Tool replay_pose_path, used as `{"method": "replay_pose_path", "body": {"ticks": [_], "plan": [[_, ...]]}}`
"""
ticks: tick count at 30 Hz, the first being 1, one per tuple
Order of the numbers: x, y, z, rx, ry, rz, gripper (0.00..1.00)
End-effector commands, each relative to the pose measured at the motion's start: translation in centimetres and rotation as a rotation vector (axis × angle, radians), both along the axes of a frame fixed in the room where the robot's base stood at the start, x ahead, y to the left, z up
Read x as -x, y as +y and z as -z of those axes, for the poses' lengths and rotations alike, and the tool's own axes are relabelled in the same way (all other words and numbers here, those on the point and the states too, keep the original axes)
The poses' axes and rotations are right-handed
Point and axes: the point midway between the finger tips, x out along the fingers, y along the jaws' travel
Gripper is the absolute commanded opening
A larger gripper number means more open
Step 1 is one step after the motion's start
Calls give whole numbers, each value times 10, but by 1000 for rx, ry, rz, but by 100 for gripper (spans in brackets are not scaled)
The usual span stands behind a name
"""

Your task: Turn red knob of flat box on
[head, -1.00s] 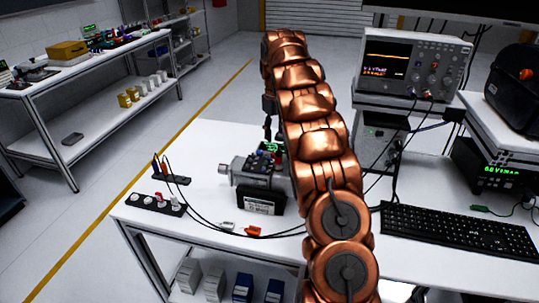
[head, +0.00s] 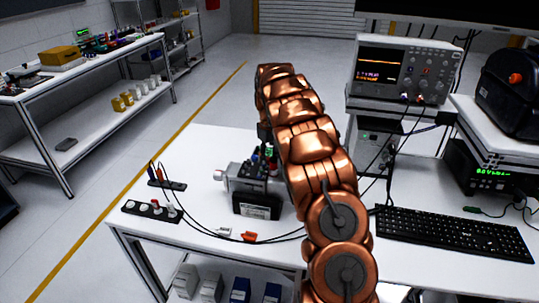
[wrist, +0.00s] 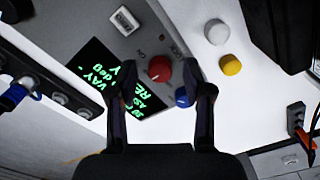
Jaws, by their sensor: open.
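The red knob (wrist: 159,68) stands on the grey face of the flat box (wrist: 75,25) in the wrist view, beside a dark display with green text (wrist: 115,85). A blue knob (wrist: 183,97) sits just below and right of it. My gripper (wrist: 162,92) is open. In the head view my copper arm hides most of the box, next to the grey motor unit (head: 246,180).
A white cap (wrist: 217,32) and a yellow cap (wrist: 231,65) lie right of the box in the wrist view. The oscilloscope (head: 408,70) stands at the right.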

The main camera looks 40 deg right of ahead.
Motion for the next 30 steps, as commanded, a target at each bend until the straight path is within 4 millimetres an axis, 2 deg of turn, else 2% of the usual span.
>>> {"method": "replay_pose_path", "body": {"ticks": [8,23,30], "plan": [[0,0,1,1,0,0,51],[0,0,1,1,0,0,0],[0,0,1,1,0,5,0]]}}
